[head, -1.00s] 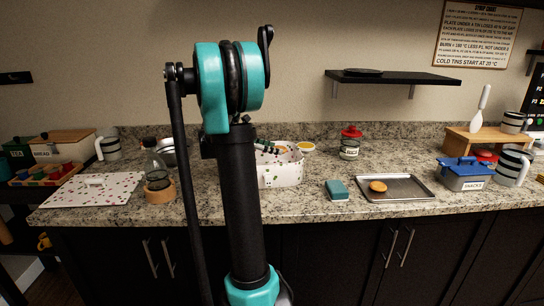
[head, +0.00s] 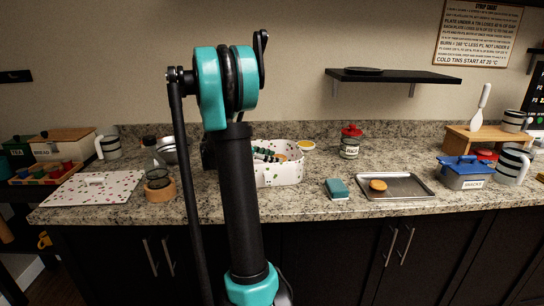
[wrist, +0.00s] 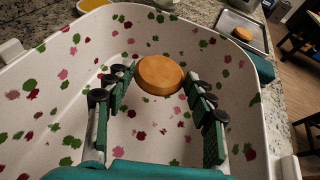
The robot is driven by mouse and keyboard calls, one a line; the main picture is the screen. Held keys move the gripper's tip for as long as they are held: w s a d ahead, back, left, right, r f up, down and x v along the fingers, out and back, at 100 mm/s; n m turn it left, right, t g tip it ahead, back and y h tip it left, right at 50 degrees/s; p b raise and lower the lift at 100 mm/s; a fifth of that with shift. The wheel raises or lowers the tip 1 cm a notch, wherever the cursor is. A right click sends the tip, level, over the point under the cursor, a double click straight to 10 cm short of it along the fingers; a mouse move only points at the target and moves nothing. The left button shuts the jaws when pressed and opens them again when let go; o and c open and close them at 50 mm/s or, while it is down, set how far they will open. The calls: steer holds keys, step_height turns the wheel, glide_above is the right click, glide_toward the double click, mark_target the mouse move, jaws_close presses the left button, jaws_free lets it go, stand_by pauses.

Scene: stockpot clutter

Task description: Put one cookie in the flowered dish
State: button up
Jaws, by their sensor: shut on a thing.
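The flowered dish (head: 282,176) is a white, deep dish with red, pink and green spots, standing on the counter just right of my arm. It fills most of the wrist view (wrist: 75,75). My gripper (wrist: 160,77) is shut on an orange-brown round cookie (wrist: 160,75), held between the fingertips. Gripper and cookie are over the dish's inside; the height above its floor is hard to judge. In the head view the fingers (head: 268,155) show at the dish's rim. Another cookie (head: 378,185) lies on the metal tray (head: 410,188), also in the wrist view (wrist: 242,34).
A teal sponge-like block (head: 337,189) lies between dish and tray. A small yellow-filled bowl (head: 307,146) stands behind the dish. A red-lidded jar (head: 350,142) and a blue-lidded snacks box (head: 464,173) stand further right. A spotted board (head: 92,188) lies at left.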

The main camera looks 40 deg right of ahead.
steer(key=o, duration=1)
steer(key=shift+c, duration=0.2)
steer(key=shift+r, duration=0.6)
steer(key=v, duration=1.2)
